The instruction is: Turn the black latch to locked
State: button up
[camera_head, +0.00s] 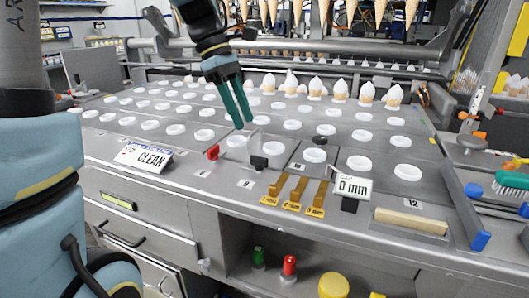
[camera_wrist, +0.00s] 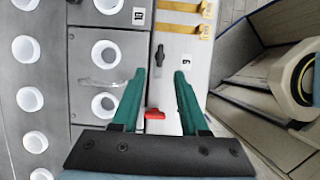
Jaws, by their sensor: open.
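The black latch (camera_head: 259,162) sits on the metal front ledge, near the label 9. In the wrist view the latch (camera_wrist: 160,56) is a small black piece whose long side runs up and down the picture, just beyond the fingertips and between their lines. My gripper (camera_head: 241,124) has two long green fingers, apart and empty, pointing down above the panel behind the latch. In the wrist view the gripper (camera_wrist: 160,73) shows both fingertips with a clear gap. I cannot read from the latch whether it is locked.
A red latch-like piece (camera_head: 213,153) is left of the black one and shows between the fingers in the wrist view (camera_wrist: 154,114). A clear piece (camera_head: 253,142) stands close by.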

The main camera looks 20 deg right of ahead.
aim_at(256, 156)
jog(key=x, duration=0.9)
jog(key=shift+f, duration=0.2)
grip_shut()
